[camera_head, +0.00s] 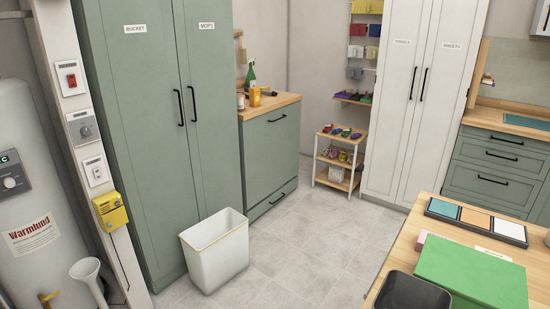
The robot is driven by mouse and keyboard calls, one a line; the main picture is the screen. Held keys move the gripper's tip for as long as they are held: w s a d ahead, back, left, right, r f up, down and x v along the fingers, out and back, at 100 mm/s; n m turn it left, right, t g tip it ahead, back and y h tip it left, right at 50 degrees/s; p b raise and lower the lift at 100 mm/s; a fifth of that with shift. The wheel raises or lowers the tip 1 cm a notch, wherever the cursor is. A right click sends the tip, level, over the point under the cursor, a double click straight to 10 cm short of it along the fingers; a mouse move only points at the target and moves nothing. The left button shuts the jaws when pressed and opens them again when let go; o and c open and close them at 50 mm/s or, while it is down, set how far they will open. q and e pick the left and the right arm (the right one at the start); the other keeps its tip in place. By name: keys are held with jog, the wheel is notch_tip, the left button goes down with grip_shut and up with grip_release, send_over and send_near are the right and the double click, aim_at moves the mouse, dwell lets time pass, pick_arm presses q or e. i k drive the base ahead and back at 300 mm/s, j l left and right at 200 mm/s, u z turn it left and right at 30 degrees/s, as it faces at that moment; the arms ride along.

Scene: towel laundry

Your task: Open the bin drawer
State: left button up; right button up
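A low green cabinet (270,155) with a wooden top stands in the middle, right of the tall green cupboard. Its tall front panel has a dark handle near the top (277,118), and a low drawer front (272,204) below has its own dark handle (277,198). Both fronts look shut. No label marks either as the bin drawer, so I cannot tell which it is. Neither of my grippers is in view.
A white open-topped bin (217,262) stands on the floor before the tall green cupboard (165,120). A wooden table (400,250) with a green box (472,273) fills the lower right. A small shelf rack (338,160) stands behind. The tiled floor (295,255) between is clear.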

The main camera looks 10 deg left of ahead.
aim_at(270, 140)
jog(key=j, duration=0.4)
jog(key=i+j, duration=0.15)
jog(key=j, duration=0.3)
jog(key=i+j, duration=0.2)
jog(key=j, duration=0.2)
jog(key=i+j, duration=0.25)
jog(key=j, duration=0.15)
jog(key=i+j, duration=0.2)
jog(key=j, duration=0.15)
jog(key=i, duration=0.5)
jog(key=i+j, duration=0.15)
jog(key=i, duration=0.35)
jog(key=i+l, duration=0.3)
jog(key=i, duration=0.15)
jog(key=i+l, duration=0.25)
jog(key=i, duration=0.15)
jog(key=i+l+z, duration=0.1)
jog(key=i+l, duration=0.2)
jog(key=i, duration=0.15)
jog(key=i+l, duration=0.65)
jog(key=i, duration=0.15)
jog(key=i+l, duration=0.6)
jog(key=i, duration=0.2)
